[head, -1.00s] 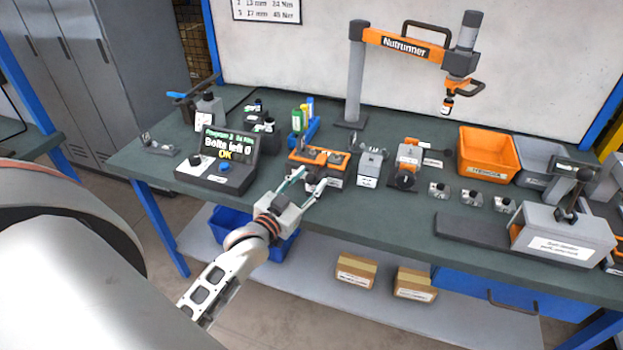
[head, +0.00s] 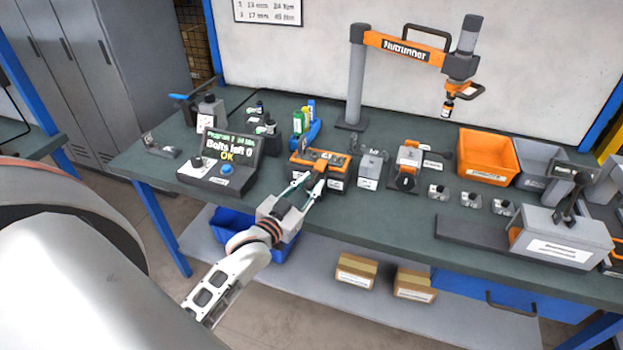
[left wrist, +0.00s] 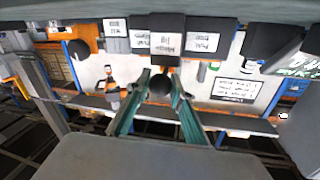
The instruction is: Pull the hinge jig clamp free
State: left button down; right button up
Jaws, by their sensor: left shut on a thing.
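The hinge jig (head: 322,159) is an orange-topped fixture on a dark base, near the front edge of the bench. My left gripper (head: 307,188) reaches it from the front, fingers drawn together at its front side. In the left wrist view, my left gripper (left wrist: 160,90) is shut on a dark round knob (left wrist: 160,83), which I take for the clamp's handle. The knob sits just in front of an orange part and the jig's upside-down label (left wrist: 164,42). In the head view the fingers hide the knob. I cannot tell whether the clamp has moved out.
A Nutrunner arm (head: 405,47) overhangs the bench. The space in front of the bench edge is clear.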

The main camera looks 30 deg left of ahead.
pick_arm(q)
jog(key=shift+s+d+r, duration=0.1)
jog(key=shift+s+d, duration=0.05)
jog(key=shift+s, duration=0.35)
jog(key=shift+f, duration=0.2)
jog(key=c, duration=1.8)
grip_release()
jog(key=shift+s+r, duration=0.1)
jog(key=shift+o, duration=0.2)
jog(key=shift+s, duration=0.1)
jog(key=s, duration=1.1)
jog(key=shift+s+d, duration=0.25)
jog(key=shift+s, duration=0.15)
jog(key=s+d+f+m+g+h, duration=0.1)
jog(key=s+d+f+g, duration=0.2)
jog(key=s+d+f, duration=0.2)
jog(key=s+d+f+m+g+h, duration=0.1)
jog(key=s+d+f+g, duration=0.3)
jog(key=d+f, duration=0.7)
notch_tip(320, 180, down, 5)
jog(key=shift+s+r+m+h, duration=0.2)
jog(key=shift+s+m+h, duration=0.15)
jog(key=shift+h, duration=0.35)
